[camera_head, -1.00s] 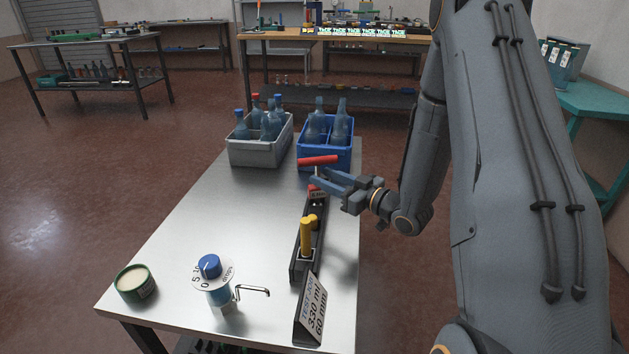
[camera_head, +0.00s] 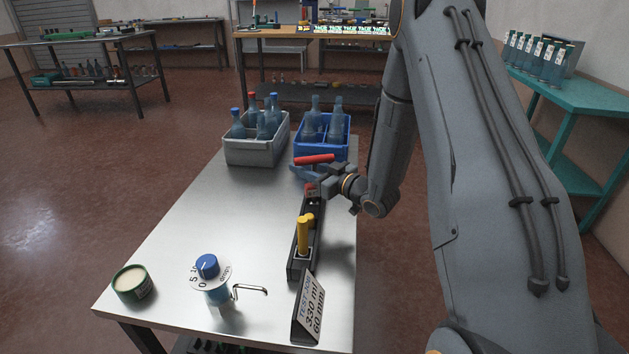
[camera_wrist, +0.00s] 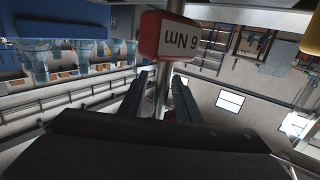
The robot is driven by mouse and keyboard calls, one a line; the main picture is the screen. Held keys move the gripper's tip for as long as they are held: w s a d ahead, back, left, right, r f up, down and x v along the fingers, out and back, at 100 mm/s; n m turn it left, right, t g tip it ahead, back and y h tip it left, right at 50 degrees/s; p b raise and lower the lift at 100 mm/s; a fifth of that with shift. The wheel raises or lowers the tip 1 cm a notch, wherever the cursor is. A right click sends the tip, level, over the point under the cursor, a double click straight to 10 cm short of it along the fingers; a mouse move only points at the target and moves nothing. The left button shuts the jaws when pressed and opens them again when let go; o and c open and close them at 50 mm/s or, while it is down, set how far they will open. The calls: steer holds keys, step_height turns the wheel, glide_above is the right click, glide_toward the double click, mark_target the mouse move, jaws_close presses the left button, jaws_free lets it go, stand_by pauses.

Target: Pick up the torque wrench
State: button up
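The torque wrench, with a red T-shaped handle (camera_head: 314,159), stands upright at the far end of a black rack (camera_head: 296,262). A red block marked "6 Nm" (camera_wrist: 180,37) shows upside down in the wrist view, with a grey shaft below it. My gripper (camera_head: 308,172) is at the wrench, just under the red handle. In the wrist view its two fingers (camera_wrist: 164,82) are apart, on either side of the shaft. I cannot tell whether they touch it. A tool with a yellow handle (camera_head: 303,236) stands nearer in the same rack.
A grey crate (camera_head: 252,154) and a blue crate (camera_head: 320,153) with bottles stand behind the wrench. The table's left middle (camera_head: 215,205) is clear.

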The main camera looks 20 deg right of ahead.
jaws_close()
steer(key=shift+r, duration=0.15)
